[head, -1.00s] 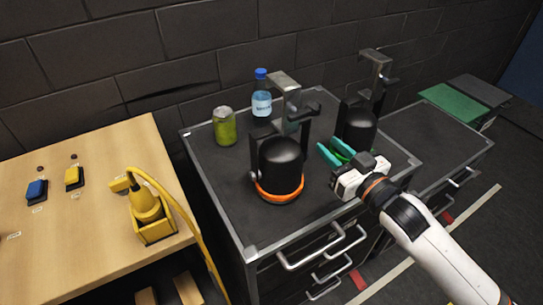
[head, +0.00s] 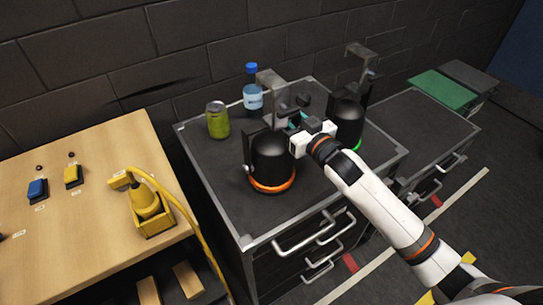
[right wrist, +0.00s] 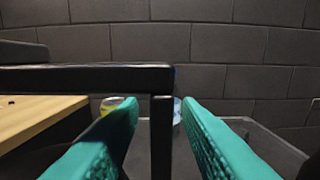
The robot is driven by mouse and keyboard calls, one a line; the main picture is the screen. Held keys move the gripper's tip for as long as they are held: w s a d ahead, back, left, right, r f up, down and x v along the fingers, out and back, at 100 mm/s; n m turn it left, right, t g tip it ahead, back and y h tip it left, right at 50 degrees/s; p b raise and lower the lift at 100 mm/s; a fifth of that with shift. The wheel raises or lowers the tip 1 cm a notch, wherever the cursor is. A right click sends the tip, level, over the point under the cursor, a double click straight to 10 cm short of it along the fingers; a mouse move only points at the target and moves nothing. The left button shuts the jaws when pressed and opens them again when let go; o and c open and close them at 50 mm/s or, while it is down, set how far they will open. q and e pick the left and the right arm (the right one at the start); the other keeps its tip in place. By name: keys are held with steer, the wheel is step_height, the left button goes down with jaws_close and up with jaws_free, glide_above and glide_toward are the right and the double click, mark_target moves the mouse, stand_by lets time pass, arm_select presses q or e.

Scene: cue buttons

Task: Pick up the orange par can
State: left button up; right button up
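The orange par can (head: 272,158) is a black lamp with an orange ring at its base, upright on the dark cabinet top (head: 215,170), with a grey hook clamp (head: 272,80) above it. My right gripper (head: 294,118) is at the upper right of the can, beside its bracket. In the right wrist view the teal fingers (right wrist: 160,108) are spread apart, with a black upright bar (right wrist: 162,140) showing between them and a horizontal bar (right wrist: 80,78) at left. I cannot tell whether the fingers touch it. My left gripper is not in view.
A second par can (head: 347,120) with a green ring stands to the right.

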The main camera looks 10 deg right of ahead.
jaws_close()
steer(key=shift+s, duration=0.1)
stand_by(1.2)
steer(key=shift+r, duration=0.2)
